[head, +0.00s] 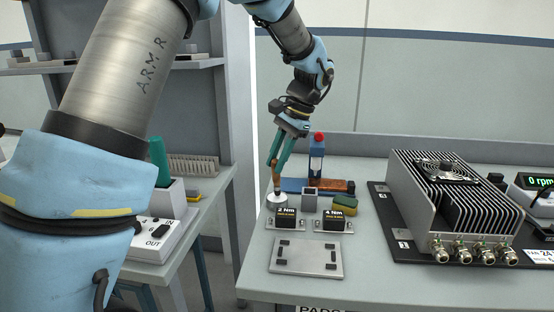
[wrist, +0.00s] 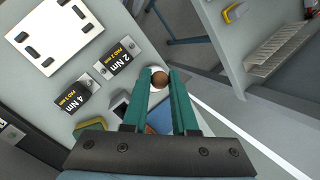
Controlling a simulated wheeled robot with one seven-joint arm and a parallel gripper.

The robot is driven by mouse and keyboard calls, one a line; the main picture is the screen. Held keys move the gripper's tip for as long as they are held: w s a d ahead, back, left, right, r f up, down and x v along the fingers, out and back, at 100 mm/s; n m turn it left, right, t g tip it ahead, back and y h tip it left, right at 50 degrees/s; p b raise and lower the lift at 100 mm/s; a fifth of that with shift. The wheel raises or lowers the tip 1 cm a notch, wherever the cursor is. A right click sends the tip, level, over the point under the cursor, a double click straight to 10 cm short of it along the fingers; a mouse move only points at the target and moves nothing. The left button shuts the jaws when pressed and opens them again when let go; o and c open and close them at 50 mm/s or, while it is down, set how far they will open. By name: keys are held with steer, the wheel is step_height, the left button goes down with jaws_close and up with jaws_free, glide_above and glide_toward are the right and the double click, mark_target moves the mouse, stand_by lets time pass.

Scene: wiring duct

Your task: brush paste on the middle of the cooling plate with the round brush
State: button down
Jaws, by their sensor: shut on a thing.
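My gripper (head: 278,166) points down at the back left of the bench, its green fingers shut on the brown handle of the round brush (head: 276,182). In the wrist view, the round brown handle end (wrist: 158,76) sits between the fingertips (wrist: 160,80). The brush's lower end meets a small white round pot (head: 277,202); its bristles are hidden, so I cannot tell how deep it reaches. A flat light metal plate with several black pads, seemingly the cooling plate (head: 306,260), lies near the front edge; it also shows in the wrist view (wrist: 48,36).
Two black blocks labelled 2 Nm (head: 286,216) and 4 Nm (head: 335,216) stand between pot and plate. A grey square cup (head: 309,201), a sponge (head: 345,205) and a blue bottle (head: 317,160) stand nearby. A large finned metal housing (head: 440,205) fills the right.

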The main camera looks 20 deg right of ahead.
steer(key=shift+f, duration=0.45)
stand_by(1.7)
steer(key=shift+r, duration=0.1)
steer(key=shift+r+p, duration=3.25)
steer(key=shift+r, duration=0.25)
